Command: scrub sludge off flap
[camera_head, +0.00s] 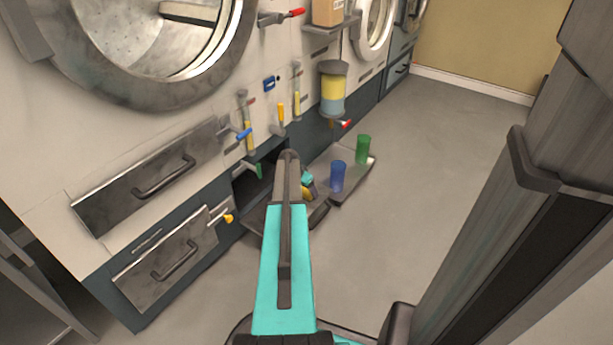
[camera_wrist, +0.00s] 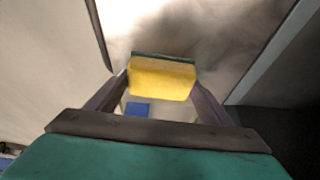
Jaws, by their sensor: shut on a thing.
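My gripper (camera_wrist: 160,82) is shut on a yellow sponge (camera_wrist: 161,78) with a dark green layer along its far edge, in the wrist view. A grey metal surface with brownish smudges (camera_wrist: 215,30) fills the view just beyond the sponge; I cannot tell whether they touch. In the head view, a metal flap (camera_head: 255,217) hangs open low at the machine front, in front of a dark opening. My arm hides much of it. The teal gripper end (camera_head: 308,182) shows just right of my arm, over the flap, with a bit of yellow below it.
A shelf-like tray (camera_head: 353,188) right of the flap carries a blue cup (camera_head: 338,176) and a green cup (camera_head: 363,149). Drawers (camera_head: 165,262), levers and a yellow-filled container (camera_head: 333,90) line the machine front. The floor to the right is clear.

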